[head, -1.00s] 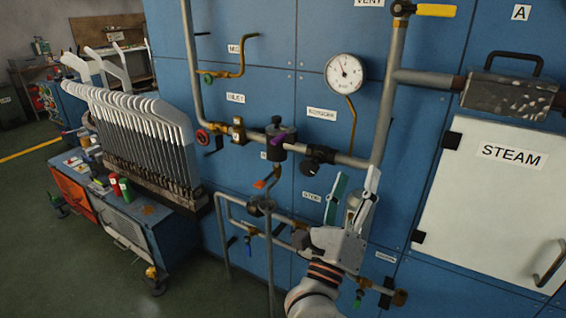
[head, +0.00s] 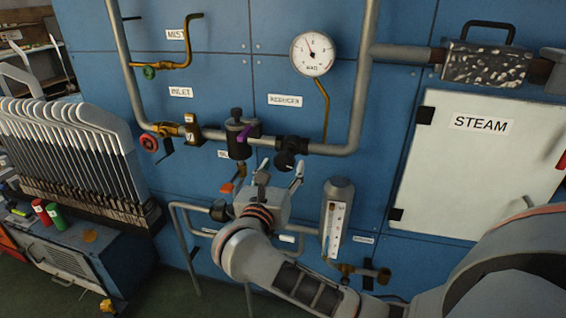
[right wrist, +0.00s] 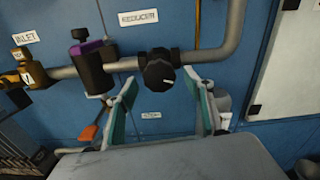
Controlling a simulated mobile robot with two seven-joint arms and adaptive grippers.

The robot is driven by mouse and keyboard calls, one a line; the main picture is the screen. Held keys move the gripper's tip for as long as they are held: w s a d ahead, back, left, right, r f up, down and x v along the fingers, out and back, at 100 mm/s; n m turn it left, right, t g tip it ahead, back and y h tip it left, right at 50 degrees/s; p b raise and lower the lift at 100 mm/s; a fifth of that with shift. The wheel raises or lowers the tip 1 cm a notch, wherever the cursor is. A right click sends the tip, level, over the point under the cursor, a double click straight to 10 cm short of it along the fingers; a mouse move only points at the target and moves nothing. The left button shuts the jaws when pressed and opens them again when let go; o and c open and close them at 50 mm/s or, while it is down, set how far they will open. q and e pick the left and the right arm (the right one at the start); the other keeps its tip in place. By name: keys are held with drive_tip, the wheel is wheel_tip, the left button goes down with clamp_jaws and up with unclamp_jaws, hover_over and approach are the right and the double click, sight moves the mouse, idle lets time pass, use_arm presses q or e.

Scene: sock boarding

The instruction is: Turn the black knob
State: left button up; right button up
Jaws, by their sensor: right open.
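The black knob (head: 285,160) sits on the grey horizontal pipe below the REDUCER label. In the right wrist view the black knob (right wrist: 158,72) faces me, with a short white mark on its face. My right gripper (head: 281,168) is just below and in front of it in the head view. In the right wrist view my right gripper (right wrist: 163,78) is open, its teal-padded fingers spread left and right below the knob. No contact with the knob shows. My left gripper is not in view.
A black valve body with a purple part (head: 240,135) stands left of the knob. A red handwheel (head: 149,142) is further left. A round gauge (head: 312,54) hangs above and a sight tube (head: 336,215) is below right. A STEAM door (head: 475,160) is at right.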

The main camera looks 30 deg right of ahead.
sight(283, 164)
drive_tip(key=shift+x, duration=1.1)
drive_tip(key=shift+w+d, duration=0.3)
drive_tip(key=shift+w, duration=0.05)
drive_tip(key=shift+c, duration=0.4)
drive_tip(key=c, duration=1)
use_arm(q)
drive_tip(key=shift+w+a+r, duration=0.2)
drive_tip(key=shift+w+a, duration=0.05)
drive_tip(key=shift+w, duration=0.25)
use_arm(e)
drive_tip(key=shift+c, duration=0.2)
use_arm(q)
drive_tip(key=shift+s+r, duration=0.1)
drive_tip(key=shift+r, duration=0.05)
